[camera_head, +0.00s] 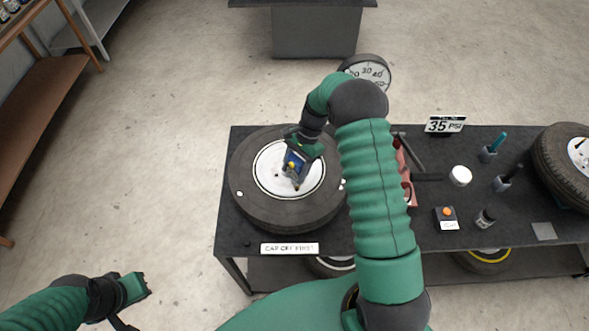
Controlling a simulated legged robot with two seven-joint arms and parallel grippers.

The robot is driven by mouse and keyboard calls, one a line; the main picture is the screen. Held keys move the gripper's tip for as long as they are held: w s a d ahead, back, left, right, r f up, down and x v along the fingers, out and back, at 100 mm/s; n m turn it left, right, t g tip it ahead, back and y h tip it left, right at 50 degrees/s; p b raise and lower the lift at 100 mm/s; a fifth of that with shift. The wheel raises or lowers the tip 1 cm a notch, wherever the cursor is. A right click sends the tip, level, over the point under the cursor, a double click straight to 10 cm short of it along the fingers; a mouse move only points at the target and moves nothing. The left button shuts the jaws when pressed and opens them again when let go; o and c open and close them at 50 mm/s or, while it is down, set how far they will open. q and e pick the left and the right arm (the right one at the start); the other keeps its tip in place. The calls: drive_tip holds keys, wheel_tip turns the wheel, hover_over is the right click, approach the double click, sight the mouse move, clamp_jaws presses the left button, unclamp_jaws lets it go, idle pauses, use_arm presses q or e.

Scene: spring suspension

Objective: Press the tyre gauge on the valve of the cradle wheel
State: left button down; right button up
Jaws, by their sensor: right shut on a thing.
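The cradle wheel (250,200) lies flat at the left end of the dark table, black tyre around a pale hub. My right gripper (296,168) reaches down over the hub, shut on a small blue thing with a yellow end, which looks like the tyre gauge (294,158). The yellow end points down at the hub; I cannot tell whether it touches the wheel. The valve is not clear to me; the gripper may hide it. My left gripper (134,289) is off the table at lower left, and its jaw opening is unclear.
A large dial (375,70) stands behind the table, partly hidden by my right arm. A "35 PSI" sign (445,124), a white round thing (460,175), several small holders and another wheel (560,165) are at right. A "CAP OFF FIRST" label (289,249) fronts the wheel.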

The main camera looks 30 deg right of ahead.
sight(294, 160)
drive_tip(key=shift+s+a+f, duration=0.1)
drive_tip(key=shift+f, duration=0.05)
wheel_tip(294, 160, up, 3)
drive_tip(key=shift+f+p, duration=0.1)
drive_tip(key=shift+p, duration=1)
drive_tip(key=shift+r+p, duration=1.2)
drive_tip(key=shift+r, duration=0.55)
drive_tip(key=shift+f, duration=0.1)
